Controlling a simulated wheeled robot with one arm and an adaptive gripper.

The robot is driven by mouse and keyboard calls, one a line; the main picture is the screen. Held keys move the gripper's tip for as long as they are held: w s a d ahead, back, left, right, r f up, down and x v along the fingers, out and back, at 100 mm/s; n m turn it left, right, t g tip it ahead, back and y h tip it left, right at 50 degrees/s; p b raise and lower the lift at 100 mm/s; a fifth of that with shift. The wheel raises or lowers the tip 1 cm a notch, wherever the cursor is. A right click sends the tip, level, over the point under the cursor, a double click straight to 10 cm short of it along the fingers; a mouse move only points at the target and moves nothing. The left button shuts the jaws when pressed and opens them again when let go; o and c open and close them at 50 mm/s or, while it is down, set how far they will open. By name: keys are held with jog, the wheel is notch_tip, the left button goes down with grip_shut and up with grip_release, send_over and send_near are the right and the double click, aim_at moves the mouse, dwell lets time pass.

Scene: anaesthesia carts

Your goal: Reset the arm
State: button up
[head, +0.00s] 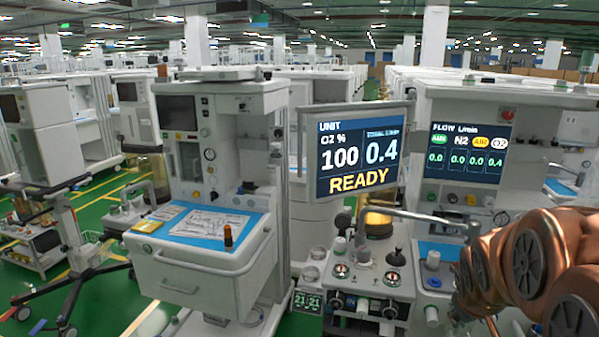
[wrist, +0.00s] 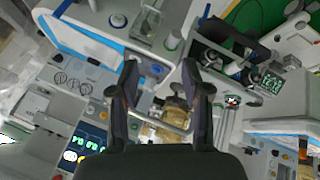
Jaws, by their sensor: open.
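My copper-coloured arm (head: 530,262) is folded at the lower right of the head view, in front of the right-hand anaesthesia cart (head: 545,112). I cannot make out my gripper in the head view. In the wrist view my gripper (wrist: 160,72) has its two dark fingers spread, with nothing held between them. Below and beyond the fingers are cart parts, including an amber canister (wrist: 172,117). The fingers look apart from these parts, but the exact gap cannot be told.
A monitor (head: 352,152) reading READY stands mid-view above a panel of knobs (head: 365,272). Left of it is a cart with a drawer (head: 190,275) and an amber bottle (head: 228,237) on its blue top. Green floor (head: 110,195) shows at the left between carts.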

jog(key=s+a+g+y+p, duration=0.1)
jog(key=s+a+g+y, duration=0.1)
jog(key=s+a, duration=0.8)
jog(key=s+a+g+y, duration=0.2)
jog(key=s+a+g, duration=0.3)
jog(key=s+a, duration=0.5)
jog(key=s, duration=0.5)
jog(key=shift+s+f+p, duration=0.15)
jog(key=shift+f+p, duration=0.15)
jog(key=shift+p, duration=0.05)
jog(key=shift+c, duration=0.6)
jog(key=shift+d, duration=0.1)
